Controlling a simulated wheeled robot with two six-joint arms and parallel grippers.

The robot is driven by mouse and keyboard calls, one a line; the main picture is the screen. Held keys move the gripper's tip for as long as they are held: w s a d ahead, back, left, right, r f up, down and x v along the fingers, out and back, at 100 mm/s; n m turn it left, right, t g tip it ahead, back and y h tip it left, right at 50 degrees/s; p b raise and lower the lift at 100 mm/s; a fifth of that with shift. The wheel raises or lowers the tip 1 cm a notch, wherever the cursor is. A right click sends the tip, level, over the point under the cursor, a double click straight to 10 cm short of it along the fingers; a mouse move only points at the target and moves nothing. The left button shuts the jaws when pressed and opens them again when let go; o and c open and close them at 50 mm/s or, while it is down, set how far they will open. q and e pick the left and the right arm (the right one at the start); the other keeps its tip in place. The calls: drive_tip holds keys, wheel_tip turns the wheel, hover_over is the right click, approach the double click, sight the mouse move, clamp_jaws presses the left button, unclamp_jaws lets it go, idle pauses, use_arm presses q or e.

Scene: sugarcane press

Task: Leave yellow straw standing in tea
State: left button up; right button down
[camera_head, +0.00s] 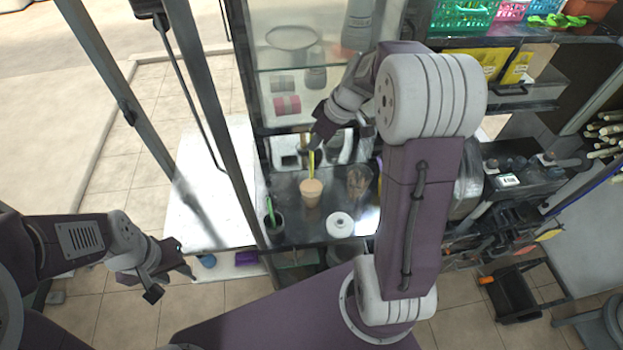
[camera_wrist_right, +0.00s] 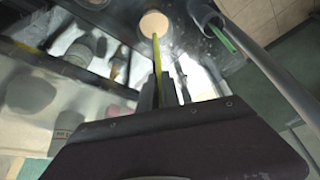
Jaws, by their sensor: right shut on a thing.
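The yellow straw (camera_head: 311,162) is upright over the tan tea (camera_head: 311,187) in a cup on the dark counter. My right gripper (camera_head: 317,142) is shut on its upper part, above the cup. In the right wrist view the straw (camera_wrist_right: 156,52) runs from between my gripper's fingers (camera_wrist_right: 164,88) to the round tan tea surface (camera_wrist_right: 154,23). Its lower end meets the tea in the picture; I cannot tell how deep it reaches. My left gripper (camera_head: 169,282) is open and empty, low at the left, away from the counter.
A dark cup with a green straw (camera_head: 273,221) stands left of the tea. A white round item (camera_head: 340,225) is in front and a clear cup (camera_head: 359,181) stands to the right. A glass shelf case (camera_head: 290,95) rises behind. A grey post (camera_head: 222,130) stands left.

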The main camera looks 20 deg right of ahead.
wheel_tip(320, 180, down, 13)
drive_tip(key=b, duration=1.3)
drive_tip(key=shift+r, duration=0.15)
idle(0.8)
drive_tip(key=c, duration=1.5)
unclamp_jaws()
wheel_tip(320, 180, up, 7)
drive_tip(key=p, duration=0.5)
